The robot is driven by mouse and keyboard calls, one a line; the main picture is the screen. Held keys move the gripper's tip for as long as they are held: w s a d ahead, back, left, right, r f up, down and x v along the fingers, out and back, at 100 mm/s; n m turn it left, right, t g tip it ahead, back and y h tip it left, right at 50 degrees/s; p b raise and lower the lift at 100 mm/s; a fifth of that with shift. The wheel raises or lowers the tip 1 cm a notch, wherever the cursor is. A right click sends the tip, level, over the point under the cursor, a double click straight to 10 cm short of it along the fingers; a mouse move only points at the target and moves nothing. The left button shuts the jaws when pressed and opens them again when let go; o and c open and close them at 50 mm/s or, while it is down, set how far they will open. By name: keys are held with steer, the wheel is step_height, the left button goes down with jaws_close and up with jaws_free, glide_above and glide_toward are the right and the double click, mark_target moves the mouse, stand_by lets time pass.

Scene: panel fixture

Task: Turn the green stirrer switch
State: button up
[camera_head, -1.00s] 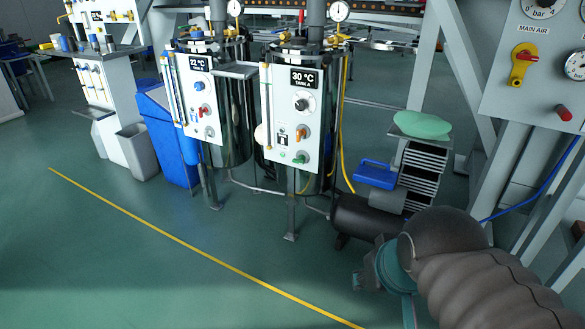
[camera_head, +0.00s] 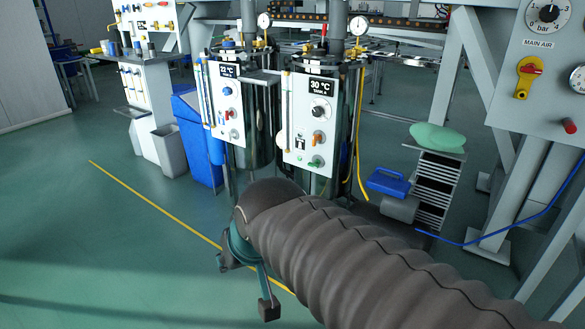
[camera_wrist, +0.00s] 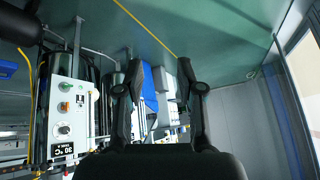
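The green stirrer switch (camera_head: 316,161) is a small green knob low on the white panel (camera_head: 311,125) of tank A, which reads 30 °C. In the wrist view the panel is upside down at the left, and the green switch (camera_wrist: 65,106) is near its upper end. My gripper (camera_wrist: 159,70) is open and empty, with its two dark fingers spread apart. It is away from the panel, which lies to the left of the fingers. In the head view my sleeved arm hides most of the gripper.
Above the switch are an orange knob (camera_head: 318,137) and a black dial (camera_head: 320,112). A second tank panel (camera_head: 228,107) reads 22 °C to the left. A blue case (camera_head: 388,182) is to the right. The floor at the front left is clear.

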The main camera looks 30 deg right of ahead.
steer(key=w+d+r+m+t+h+b, duration=0.1)
steer(key=w+d+m+t, duration=0.3)
steer(key=w, duration=1.1)
steer(key=w+d+r+m+t+h, duration=0.15)
steer(key=w+d+m, duration=0.35)
steer(key=w, duration=1)
steer(key=w+d+f+m+t+h+b, duration=0.1)
steer(key=w+d+f+m+h, duration=0.4)
steer(key=w+d+m, duration=0.45)
steer(key=m+g+h+b, duration=0.1)
steer(key=m+g+h, duration=0.6)
steer(key=m+h, duration=0.4)
glide_toward(312, 166)
steer(key=shift+m+t+y, duration=0.25)
steer(key=shift+m+y, duration=0.1)
steer(key=shift+y, duration=0.4)
steer(key=x, duration=0.7)
steer(key=r+x, duration=0.1)
steer(key=x, duration=0.2)
steer(key=shift+s+d, duration=0.15)
steer(key=shift+d, duration=0.35)
